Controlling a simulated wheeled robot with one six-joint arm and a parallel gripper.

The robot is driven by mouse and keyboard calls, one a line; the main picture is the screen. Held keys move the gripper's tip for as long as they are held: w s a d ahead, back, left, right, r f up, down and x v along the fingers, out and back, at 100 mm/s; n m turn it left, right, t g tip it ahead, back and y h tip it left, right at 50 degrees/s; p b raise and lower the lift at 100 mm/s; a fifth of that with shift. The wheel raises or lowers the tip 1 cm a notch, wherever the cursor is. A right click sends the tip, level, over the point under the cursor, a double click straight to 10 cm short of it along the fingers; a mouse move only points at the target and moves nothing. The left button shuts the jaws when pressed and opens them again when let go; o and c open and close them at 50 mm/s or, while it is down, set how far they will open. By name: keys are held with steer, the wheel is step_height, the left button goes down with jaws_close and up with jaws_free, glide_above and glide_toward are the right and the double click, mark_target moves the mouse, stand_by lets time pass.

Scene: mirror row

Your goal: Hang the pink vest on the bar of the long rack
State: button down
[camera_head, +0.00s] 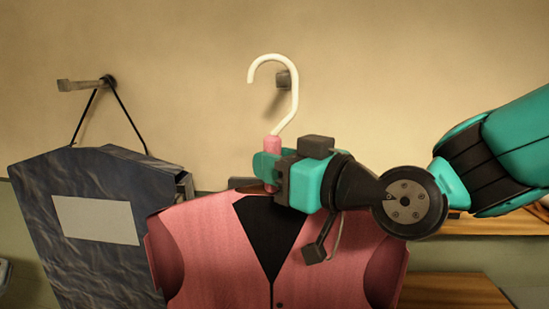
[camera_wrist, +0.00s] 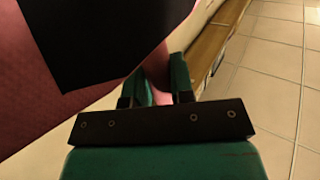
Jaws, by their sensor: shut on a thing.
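The pink vest (camera_head: 215,245) hangs upright below a white hook (camera_head: 296,95) with a pink neck, in the middle of the head view. My gripper (camera_head: 269,168) is shut on the pink neck just below the white hook. The vest also fills the upper left of the wrist view (camera_wrist: 45,85), with its dark front panel beside the fingers. In the wrist view my gripper (camera_wrist: 164,90) has a bit of pink between its two green fingers. The white hook's open end points left and touches no bar that I can see. No long rack's bar is clearly visible.
A dark grey garment bag (camera_head: 85,220) hangs by black cords from a wall peg (camera_head: 85,84) at left. Another wall peg (camera_head: 284,79) is behind the white hook. A wooden bench (camera_head: 450,290) stands at lower right. Tiled floor (camera_wrist: 275,75) shows in the wrist view.

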steer(key=shift+s+a+p, duration=0.1)
steer(key=shift+s+p, duration=0.7)
steer(key=shift+s, duration=1.8)
steer(key=shift+a, duration=0.1)
